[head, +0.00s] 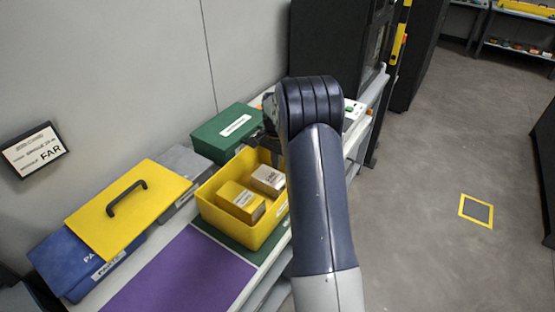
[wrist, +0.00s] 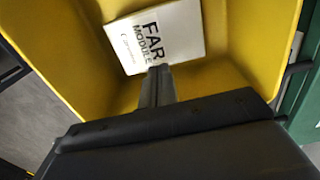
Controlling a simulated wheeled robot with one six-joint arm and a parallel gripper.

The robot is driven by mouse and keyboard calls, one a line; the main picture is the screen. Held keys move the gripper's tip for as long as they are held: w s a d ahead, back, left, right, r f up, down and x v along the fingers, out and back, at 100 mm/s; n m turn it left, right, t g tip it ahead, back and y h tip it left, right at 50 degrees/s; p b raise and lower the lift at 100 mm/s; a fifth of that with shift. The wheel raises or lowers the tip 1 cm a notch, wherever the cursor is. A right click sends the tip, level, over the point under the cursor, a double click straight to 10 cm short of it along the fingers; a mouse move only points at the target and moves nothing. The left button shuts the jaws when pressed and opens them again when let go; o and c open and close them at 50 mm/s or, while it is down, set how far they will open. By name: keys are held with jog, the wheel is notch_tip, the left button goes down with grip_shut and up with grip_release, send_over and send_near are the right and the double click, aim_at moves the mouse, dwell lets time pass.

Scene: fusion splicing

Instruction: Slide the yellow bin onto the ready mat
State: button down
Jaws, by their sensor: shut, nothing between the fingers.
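The yellow bin (head: 225,222) stands upright on the bench in the head view, partly over a dark green mat (head: 222,238). It holds a yellow box (head: 240,202) and a whitish box (head: 268,180). A bare purple mat (head: 185,272) lies to its lower left. No mat label is readable, so I cannot tell which is the ready mat. In the wrist view the bin (wrist: 70,60) fills the upper frame, with a white box marked FAR MODULE (wrist: 155,36) inside. My gripper (wrist: 158,72) is shut and empty before it; my arm hides it in the head view.
A green case (head: 228,132) stands behind the bin. A yellow lid with a black handle (head: 132,208) lies on blue and grey boxes at left. A FAR sign (head: 34,150) hangs on the wall. The floor at right is open, with a yellow-edged square (head: 476,211).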

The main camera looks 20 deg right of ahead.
jog(key=shift+s+a+r, duration=0.25)
jog(key=shift+a+r, duration=0.35)
notch_tip(320, 180, up, 9)
jog(key=b, duration=0.1)
jog(key=shift+d, duration=0.2)
jog(key=shift+f, duration=0.1)
